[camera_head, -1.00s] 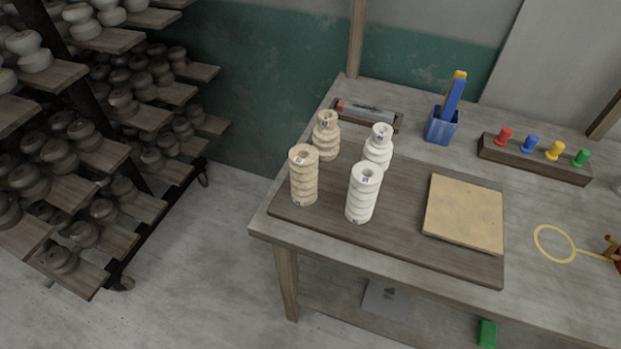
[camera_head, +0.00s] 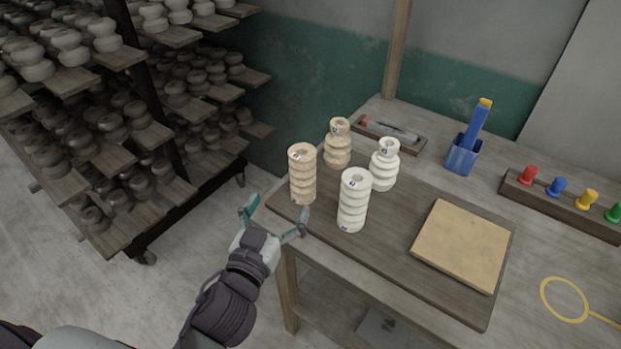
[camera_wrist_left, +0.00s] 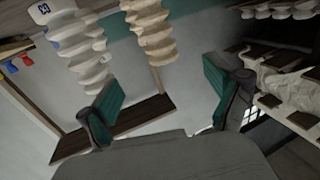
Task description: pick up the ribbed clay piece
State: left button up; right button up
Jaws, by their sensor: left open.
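Two tall ribbed clay pieces stand upright on a dark board (camera_head: 385,240): a tan one (camera_head: 302,175) at the left and a white one (camera_head: 354,203) to its right and nearer. Behind them stand two shorter clay pieces with rounded, stepped rings, one tan (camera_head: 338,145) and one white (camera_head: 384,165). My left gripper (camera_head: 275,217) is open and empty at the table's left front corner, below and left of the tan ribbed piece and apart from it. In the left wrist view, the white ribbed piece (camera_wrist_left: 78,40) and the tan ribbed piece (camera_wrist_left: 151,32) show beyond the open fingers. My right gripper is out of view.
A tan square slab (camera_head: 462,245) lies on the board's right. Behind are a tool tray (camera_head: 420,146), a blue holder (camera_head: 462,157) and a rack of coloured knobs (camera_head: 560,205). Shelves of pots (camera_head: 130,120) stand at the left, with free floor between them and the table.

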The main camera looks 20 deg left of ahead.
aim_at(298, 173)
pick_arm(q)
jog(key=w, duration=0.2)
jog(key=w+p, duration=0.1)
jog(key=w, duration=0.2)
jog(key=w+p, duration=0.1)
jog(key=w, duration=0.2)
jog(key=shift+d+r, duration=0.25)
jog(key=shift+w, duration=0.45)
jog(key=w, duration=0.2)
jog(key=w+f+p, duration=0.1)
jog(key=w, duration=0.1)
jog(key=shift+w+f+p, duration=0.15)
jog(key=shift+w+p, duration=0.15)
jog(key=shift+w, duration=0.1)
jog(key=shift+s, duration=0.1)
jog(key=shift+c, duration=0.7)
grip_shut()
